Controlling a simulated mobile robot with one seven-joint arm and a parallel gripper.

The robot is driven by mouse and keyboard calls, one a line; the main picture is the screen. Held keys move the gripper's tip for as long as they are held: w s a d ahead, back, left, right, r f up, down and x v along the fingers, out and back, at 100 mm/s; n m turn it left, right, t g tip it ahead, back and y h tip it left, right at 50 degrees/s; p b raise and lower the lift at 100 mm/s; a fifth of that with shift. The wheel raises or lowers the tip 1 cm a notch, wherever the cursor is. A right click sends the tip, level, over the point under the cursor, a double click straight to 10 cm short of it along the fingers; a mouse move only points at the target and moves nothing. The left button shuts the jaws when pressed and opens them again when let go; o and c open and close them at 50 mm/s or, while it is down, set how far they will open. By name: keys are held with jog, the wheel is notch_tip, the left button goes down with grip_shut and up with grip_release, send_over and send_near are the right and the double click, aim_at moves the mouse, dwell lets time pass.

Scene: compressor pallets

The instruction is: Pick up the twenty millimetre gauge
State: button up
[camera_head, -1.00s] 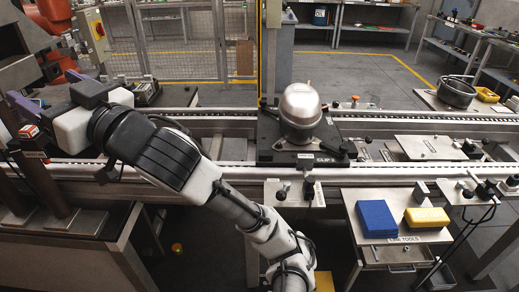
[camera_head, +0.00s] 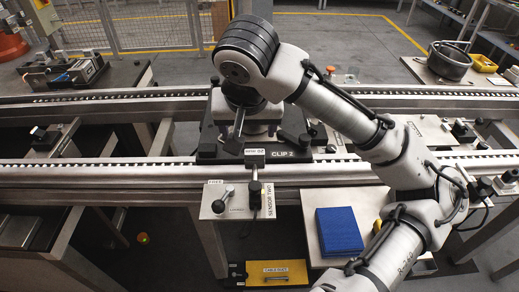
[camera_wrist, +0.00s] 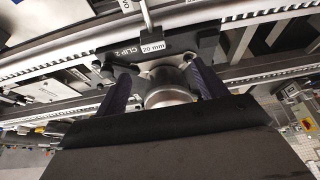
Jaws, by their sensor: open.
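The twenty millimetre gauge (camera_head: 255,172) stands upright on a small shelf (camera_head: 237,208) in front of the conveyor, its block labelled "20 mm" at the top. In the wrist view the label (camera_wrist: 153,48) and a rod of the gauge (camera_wrist: 148,16) show just past my fingertips. My gripper (camera_wrist: 160,70) is open, with its two dark fingers apart and no gauge between them. The compressor (camera_wrist: 170,92) shows between the fingers in the wrist view.
The black "CLIP 2" pallet (camera_head: 290,146) sits on the conveyor close under my gripper. A second holder (camera_head: 222,203) beside a "FREE" label stands left of the gauge. A blue block (camera_head: 338,232) lies on the right-hand table. A yellow box (camera_head: 277,272) is below.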

aim_at(255, 152)
jog(key=x, duration=0.8)
jog(key=shift+d+f+b, duration=0.15)
jog(key=shift+d+b, duration=0.2)
jog(key=shift+d+x, duration=0.15)
jog(key=shift+x, duration=1.25)
jog(key=shift+d+x, duration=0.15)
jog(key=shift+x, duration=1.2)
jog(key=shift+w, duration=0.1)
jog(key=c, duration=1.5)
